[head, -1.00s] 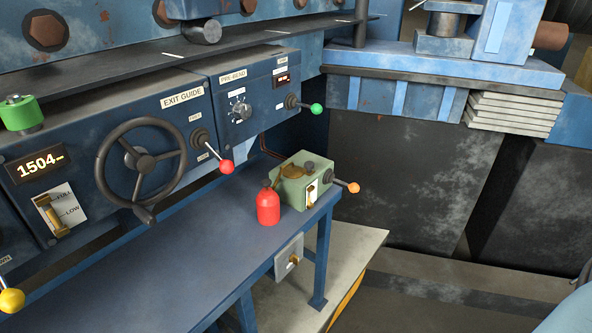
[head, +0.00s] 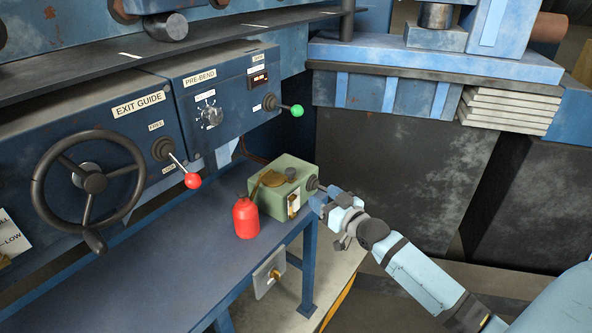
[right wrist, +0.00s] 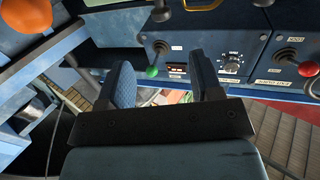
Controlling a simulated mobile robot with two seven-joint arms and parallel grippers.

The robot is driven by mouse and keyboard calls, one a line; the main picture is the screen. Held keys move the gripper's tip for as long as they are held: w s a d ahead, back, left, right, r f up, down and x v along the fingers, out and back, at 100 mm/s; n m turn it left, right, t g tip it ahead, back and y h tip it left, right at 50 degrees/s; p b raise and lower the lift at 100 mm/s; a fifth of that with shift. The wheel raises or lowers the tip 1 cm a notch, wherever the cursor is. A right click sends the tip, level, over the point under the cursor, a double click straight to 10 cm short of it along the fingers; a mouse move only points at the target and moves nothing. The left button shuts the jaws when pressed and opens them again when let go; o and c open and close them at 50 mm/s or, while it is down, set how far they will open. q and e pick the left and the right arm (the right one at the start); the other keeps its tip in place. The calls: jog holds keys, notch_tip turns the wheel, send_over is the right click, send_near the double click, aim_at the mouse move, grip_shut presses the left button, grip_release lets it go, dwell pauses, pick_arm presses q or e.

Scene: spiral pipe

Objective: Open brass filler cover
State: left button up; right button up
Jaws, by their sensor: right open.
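The brass filler cover (head: 271,179) lies on top of a green box (head: 293,192) at the far end of the blue bench. It looks closed, though it is small in the head view. My right gripper (head: 322,200) is just right of the box, in front of its side lever, whose orange knob is hidden in the head view. In the right wrist view my right gripper (right wrist: 163,80) has its two fingers apart with nothing held. An orange knob (right wrist: 25,14) is close at the upper left there. My left gripper is not in view.
A red can (head: 246,218) stands in front of the green box. Behind are a panel with a red-knobbed lever (head: 193,181), a green-knobbed lever (head: 296,110) and a handwheel (head: 95,183). The bench top (head: 170,255) is clear to the left.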

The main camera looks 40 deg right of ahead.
aim_at(294, 175)
jog(key=w, duration=0.4)
jog(key=w+p, duration=0.1)
jog(key=w, duration=0.4)
jog(key=w+a+p, duration=0.1)
jog(key=w, duration=0.3)
jog(key=shift+w, duration=0.3)
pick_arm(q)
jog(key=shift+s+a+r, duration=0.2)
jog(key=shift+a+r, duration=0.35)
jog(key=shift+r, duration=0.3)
